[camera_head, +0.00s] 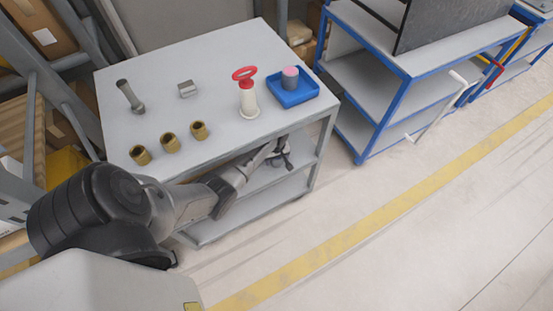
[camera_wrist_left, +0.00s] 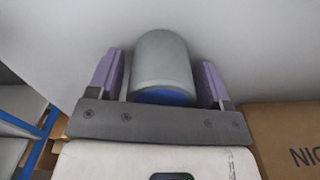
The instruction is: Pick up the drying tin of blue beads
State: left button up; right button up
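In the left wrist view, a grey cylindrical tin (camera_wrist_left: 162,62) with blue at its near end (camera_wrist_left: 163,97) lies between the two purple-padded fingers of my left gripper (camera_wrist_left: 160,78). The fingers flank it with what look like narrow gaps, so the gripper appears open around it. In the head view my left gripper (camera_head: 280,153) is low beside the grey cart (camera_head: 222,82), below tabletop level, in front of its middle shelf. The tin cannot be made out there. My right gripper is not in view.
The cart top holds a blue tray (camera_head: 300,97) with a pink-topped grey tin (camera_head: 290,79), a red-handled white object (camera_head: 248,95), several brass rings (camera_head: 170,142), a metal block (camera_head: 187,89) and a grey rod (camera_head: 130,97). A blue-framed cart (camera_head: 395,100) stands right.

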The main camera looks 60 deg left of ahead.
pick_arm(q)
jog(key=c, duration=0.8)
jog(key=shift+r, duration=0.1)
jog(key=shift+c, duration=0.2)
